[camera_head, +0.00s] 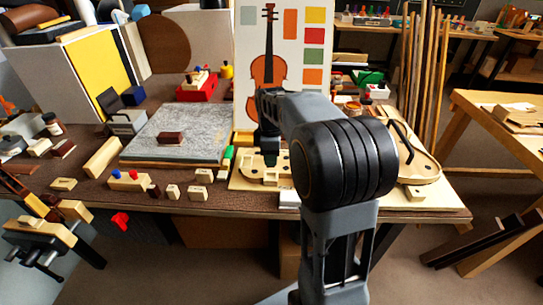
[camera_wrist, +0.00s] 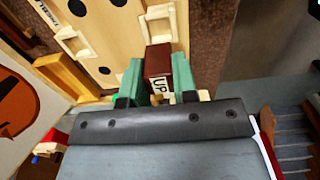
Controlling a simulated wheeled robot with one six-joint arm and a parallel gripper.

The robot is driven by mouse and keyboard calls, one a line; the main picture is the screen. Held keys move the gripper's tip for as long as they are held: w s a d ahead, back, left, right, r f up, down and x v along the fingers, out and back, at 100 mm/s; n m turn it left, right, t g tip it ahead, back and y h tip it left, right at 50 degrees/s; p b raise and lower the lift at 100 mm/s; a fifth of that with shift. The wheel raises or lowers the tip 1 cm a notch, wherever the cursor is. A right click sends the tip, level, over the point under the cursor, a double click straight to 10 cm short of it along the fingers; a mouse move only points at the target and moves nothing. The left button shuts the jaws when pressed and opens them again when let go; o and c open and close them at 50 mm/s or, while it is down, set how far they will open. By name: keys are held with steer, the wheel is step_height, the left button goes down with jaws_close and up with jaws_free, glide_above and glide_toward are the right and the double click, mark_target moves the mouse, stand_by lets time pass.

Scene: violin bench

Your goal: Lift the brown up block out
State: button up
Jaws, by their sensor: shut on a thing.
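The brown up block (camera_wrist: 157,59) shows in the wrist view with a white label reading "UP" on its near end. My gripper (camera_wrist: 159,69) has its green fingers on both sides of the block and is shut on it. A pale notched wooden holder (camera_wrist: 160,22) is just beyond the block; I cannot tell whether the block is still seated or clear of it. In the head view my gripper (camera_head: 267,152) is over the pale wooden board (camera_head: 240,183) at the bench's front, and the held block cannot be made out there.
A grey slab (camera_head: 195,125) with a dark brown block (camera_head: 170,138) on it lies left of my gripper. Several small wooden blocks line the bench's front edge. A violin poster (camera_head: 300,50) stands behind. A violin body (camera_head: 420,165) lies to the right.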

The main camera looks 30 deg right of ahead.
steer(key=shift+r, duration=0.15)
step_height(320, 180, up, 7)
steer(key=p, duration=0.6)
steer(key=shift+p, duration=0.3)
stand_by(0.4)
